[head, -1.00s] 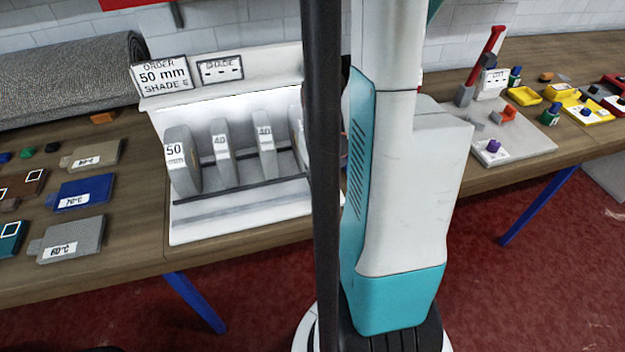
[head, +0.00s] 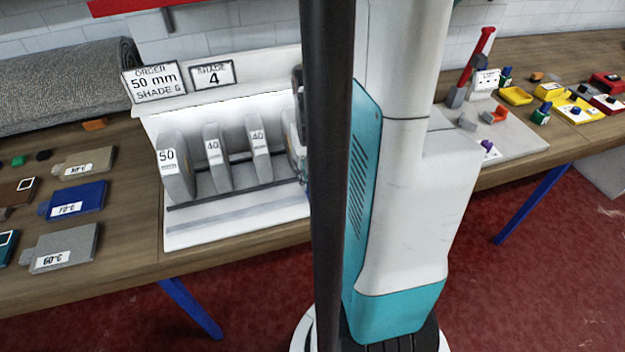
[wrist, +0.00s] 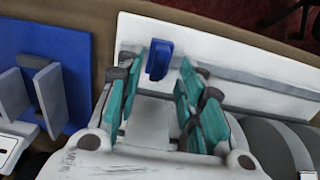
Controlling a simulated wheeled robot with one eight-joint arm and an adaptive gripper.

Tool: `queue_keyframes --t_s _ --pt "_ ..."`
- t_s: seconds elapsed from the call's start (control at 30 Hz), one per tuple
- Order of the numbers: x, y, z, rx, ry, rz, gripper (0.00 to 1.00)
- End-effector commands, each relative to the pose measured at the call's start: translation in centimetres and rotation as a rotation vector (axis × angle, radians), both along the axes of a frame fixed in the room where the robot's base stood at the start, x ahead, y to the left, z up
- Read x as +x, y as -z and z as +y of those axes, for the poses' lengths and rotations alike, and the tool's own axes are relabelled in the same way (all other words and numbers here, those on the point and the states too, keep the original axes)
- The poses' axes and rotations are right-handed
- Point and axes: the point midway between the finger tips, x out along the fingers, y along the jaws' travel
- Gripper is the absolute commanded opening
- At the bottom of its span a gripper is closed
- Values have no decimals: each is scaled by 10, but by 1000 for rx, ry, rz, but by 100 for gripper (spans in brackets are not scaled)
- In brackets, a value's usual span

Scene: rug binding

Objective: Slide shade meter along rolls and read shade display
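In the head view a white rack (head: 240,232) holds upright grey rolls: one labelled 50 (head: 176,172), two labelled 40 (head: 217,165) (head: 261,152), and another partly hidden at right. The shade display (head: 213,75) above reads "SHADE 4". The order card (head: 153,83) reads 50 mm, with a shade that looks like 6. In the wrist view my gripper (wrist: 157,75) has its teal fingers apart, with a small blue block (wrist: 158,60), perhaps the shade meter, between their tips. Gaps show on both sides. A pole and my arm hide most of the gripper in the head view.
Left of the rack lie temperature-labelled blocks, a blue one (head: 76,200) and a grey one (head: 65,248). A rolled grey rug (head: 65,85) lies behind. Right of my arm are a red-handled tool (head: 475,65) and yellow trays (head: 515,95).

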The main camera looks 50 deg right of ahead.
Motion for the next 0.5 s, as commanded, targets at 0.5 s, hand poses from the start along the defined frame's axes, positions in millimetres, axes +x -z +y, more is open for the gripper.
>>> queue_keyframes --t_s 0.5 --pt "0 -43 0 0 0 0 35"
